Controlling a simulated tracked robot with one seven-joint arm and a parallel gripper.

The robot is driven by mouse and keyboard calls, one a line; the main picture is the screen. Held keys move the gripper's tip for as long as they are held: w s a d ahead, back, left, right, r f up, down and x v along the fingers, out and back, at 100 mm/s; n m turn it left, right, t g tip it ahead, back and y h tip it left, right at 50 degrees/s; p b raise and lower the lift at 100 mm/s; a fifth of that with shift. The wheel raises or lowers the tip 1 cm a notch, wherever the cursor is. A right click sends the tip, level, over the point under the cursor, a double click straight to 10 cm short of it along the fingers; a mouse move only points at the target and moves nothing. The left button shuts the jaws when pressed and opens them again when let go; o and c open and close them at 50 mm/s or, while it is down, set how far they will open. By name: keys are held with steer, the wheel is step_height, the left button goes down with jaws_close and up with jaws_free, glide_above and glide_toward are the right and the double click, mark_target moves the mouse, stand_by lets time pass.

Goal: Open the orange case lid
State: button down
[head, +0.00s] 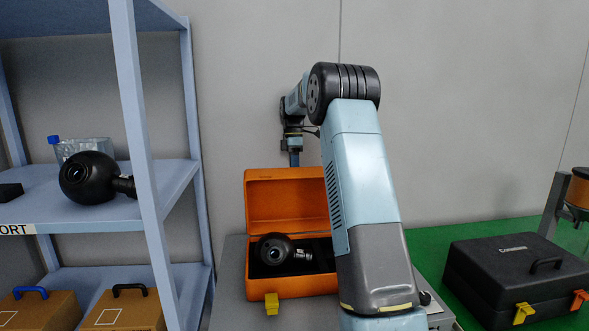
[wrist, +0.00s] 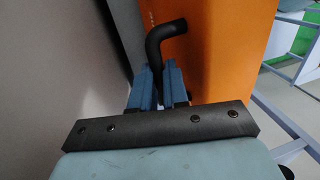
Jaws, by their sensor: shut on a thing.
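The orange case (head: 300,285) stands on a grey surface with its lid (head: 272,200) swung up, roughly upright at the back. The yellow latch (head: 272,304) hangs at its front. A black gimbal camera (head: 275,249) lies in the dark-lined inside. My gripper (head: 294,158) is at the lid's top edge, behind it. In the wrist view, my gripper's blue fingers (wrist: 159,80) are shut on the bent black handle (wrist: 160,40), beside the orange lid face (wrist: 230,60). My arm hides the right part of the case and lid in the head view.
A blue shelf (head: 75,207) on the left holds a black spherical camera (head: 88,178) and a clear bottle. Brown boxes (head: 128,309) sit below. A closed black case (head: 518,270) rests on a green mat (head: 440,245) at right. A grey wall (head: 250,90) stands close behind.

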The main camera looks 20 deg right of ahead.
steer(key=c, duration=1.1)
jaws_free()
steer(key=shift+a, duration=0.15)
steer(key=shift+r, duration=0.1)
steer(key=shift+w+r, duration=0.1)
steer(key=shift+r, duration=0.1)
steer(key=shift+s+v, duration=0.25)
steer(key=shift+v, duration=0.85)
steer(key=s+r, duration=0.1)
steer(key=r, duration=0.1)
steer(key=s+r, duration=0.2)
steer(key=s+a+r, duration=0.1)
steer(key=s+r, duration=0.1)
steer(key=shift+s+r, duration=0.15)
steer(key=shift+r, duration=0.2)
steer(key=s+r, duration=0.1)
steer(key=s, duration=0.1)
steer(key=s+a+r, duration=0.1)
steer(key=s, duration=0.2)
steer(key=s+r, duration=0.1)
steer(key=s, duration=0.2)
steer(key=shift+s+a+r, duration=0.25)
steer(key=shift+a+r, duration=0.05)
steer(key=shift+a, duration=0.1)
